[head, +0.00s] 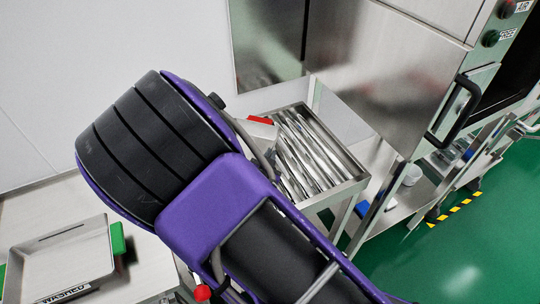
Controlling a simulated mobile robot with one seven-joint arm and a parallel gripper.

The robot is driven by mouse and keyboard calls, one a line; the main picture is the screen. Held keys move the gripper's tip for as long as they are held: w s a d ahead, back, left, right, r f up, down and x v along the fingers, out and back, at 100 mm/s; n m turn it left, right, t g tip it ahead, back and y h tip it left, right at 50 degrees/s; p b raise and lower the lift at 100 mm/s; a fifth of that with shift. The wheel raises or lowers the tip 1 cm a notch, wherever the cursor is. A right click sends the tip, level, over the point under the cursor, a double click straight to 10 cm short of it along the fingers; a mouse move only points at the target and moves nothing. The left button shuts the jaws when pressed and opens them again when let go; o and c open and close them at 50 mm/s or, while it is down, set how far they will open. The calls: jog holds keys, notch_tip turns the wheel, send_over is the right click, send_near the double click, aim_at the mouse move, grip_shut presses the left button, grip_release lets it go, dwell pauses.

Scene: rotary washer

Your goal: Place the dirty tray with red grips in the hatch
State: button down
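A red grip (262,120) shows just past my arm, at the left end of a metal roller table. It sits on a small piece of pale metal (262,132) that looks like the edge of a tray; my arm hides the rest. My purple and black arm fills the middle of the head view. My gripper is hidden behind it, so whether it holds the tray cannot be seen. The steel washer (375,60) stands behind and right of the rollers. I cannot tell for sure which opening is the hatch.
The roller table (345,189) has bare rollers on its right part. A metal tray with green grips (62,262) lies on a bench at the lower left. A black door handle (462,108) juts from the washer. Green floor (450,255) is clear at the lower right.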

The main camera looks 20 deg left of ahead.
jog(key=shift+f, duration=0.1)
jog(key=c, duration=1.1)
grip_release()
jog(key=shift+o, duration=0.2)
